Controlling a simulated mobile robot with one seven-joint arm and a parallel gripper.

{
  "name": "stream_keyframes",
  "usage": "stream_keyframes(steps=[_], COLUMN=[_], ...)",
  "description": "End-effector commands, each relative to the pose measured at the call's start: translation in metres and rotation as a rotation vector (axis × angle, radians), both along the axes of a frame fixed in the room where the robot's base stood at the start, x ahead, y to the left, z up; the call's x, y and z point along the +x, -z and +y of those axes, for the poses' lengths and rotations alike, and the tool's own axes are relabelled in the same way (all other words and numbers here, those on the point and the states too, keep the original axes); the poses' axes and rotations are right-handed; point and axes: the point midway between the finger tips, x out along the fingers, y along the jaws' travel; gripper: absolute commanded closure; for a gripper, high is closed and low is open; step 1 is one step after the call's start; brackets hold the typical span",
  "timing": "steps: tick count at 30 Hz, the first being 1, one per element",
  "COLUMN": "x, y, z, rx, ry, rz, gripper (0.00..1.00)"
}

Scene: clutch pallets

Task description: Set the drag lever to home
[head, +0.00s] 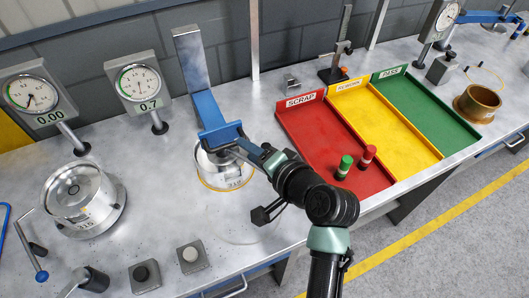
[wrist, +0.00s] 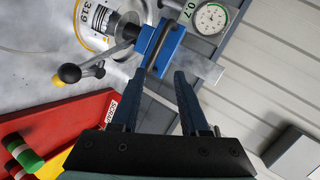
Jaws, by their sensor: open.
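My gripper (head: 246,147) is open at the front of a blue press-like stand (head: 190,70), above a round metal clutch part (head: 222,168). In the wrist view the two dark blue fingers (wrist: 160,76) are spread, with nothing seen held between them. Just beyond their tips is a blue block (wrist: 162,46) with a dark curved bar across it. A lever with a black ball knob (wrist: 69,73) sticks out left of the block; I cannot tell whether it is the drag lever. A crank lever with a blue knob (head: 41,276) stands at the far left.
Red, yellow and green trays marked SCRAP (head: 304,124), REWORK (head: 344,85) and PASS (head: 400,72) lie to the right; green-topped and red-topped pieces stand in the red one. Two dial gauges (head: 138,83) (head: 38,92) stand at the back left. Another clutch part (head: 82,198) sits at left.

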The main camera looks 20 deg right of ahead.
Motion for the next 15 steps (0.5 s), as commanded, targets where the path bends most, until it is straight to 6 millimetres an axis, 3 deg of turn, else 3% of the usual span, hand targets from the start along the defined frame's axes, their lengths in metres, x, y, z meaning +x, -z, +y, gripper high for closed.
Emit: stream_keyframes(steps=[1, 3, 6, 10, 15], x=[-0.02, -0.042, -0.07, -0.092, -0.093], y=[0.027, 0.053, 0.077, 0.092, 0.098], z=[-0.018, -0.034, -0.052, -0.066, -0.069], rx=[0.176, 0.409, 0.676, 0.885, 0.954], ry=[0.065, 0.148, 0.248, 0.327, 0.348], rz=[0.051, 0.083, 0.098, 0.092, 0.084], gripper=[0.55, 0.55, 0.55, 0.55, 0.55])
